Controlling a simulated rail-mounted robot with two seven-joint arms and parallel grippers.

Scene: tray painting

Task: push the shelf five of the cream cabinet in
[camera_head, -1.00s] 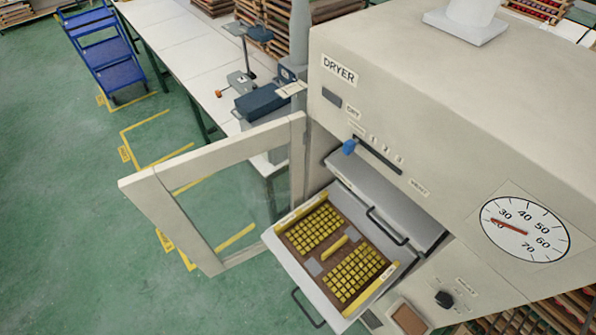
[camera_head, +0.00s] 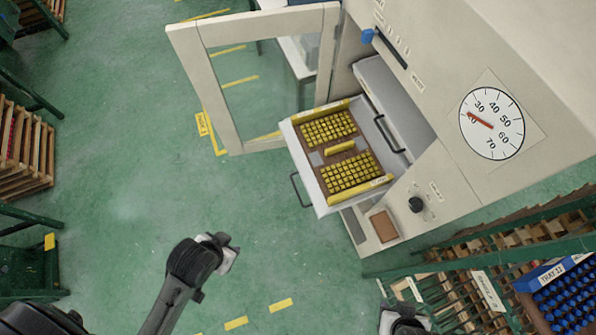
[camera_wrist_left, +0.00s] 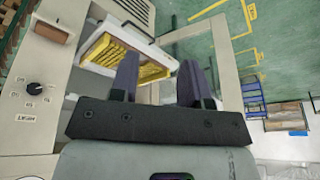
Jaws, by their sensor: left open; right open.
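The cream cabinet (camera_head: 470,55), labelled a dryer, stands at the right with its door (camera_head: 185,62) swung open. One shelf (camera_head: 301,168) is pulled out, carrying a brown tray of yellow blocks; its number is unreadable. It also shows in the left wrist view (camera_wrist_left: 97,47). My left gripper (camera_wrist_left: 157,82) is open and empty, its fingers pointing toward the shelf and door, apart from both. My left arm comes in at lower left in the head view. My right gripper (camera_head: 402,321) is at the bottom edge, open, mostly cut off, apart from the cabinet.
A dial (camera_head: 492,123) and a black knob (camera_head: 415,205) are on the cabinet. A green rack (camera_head: 470,290) with a blue tray (camera_head: 570,300) stands at lower right. Wooden racks (camera_head: 25,150) stand at far left. Green floor between is clear.

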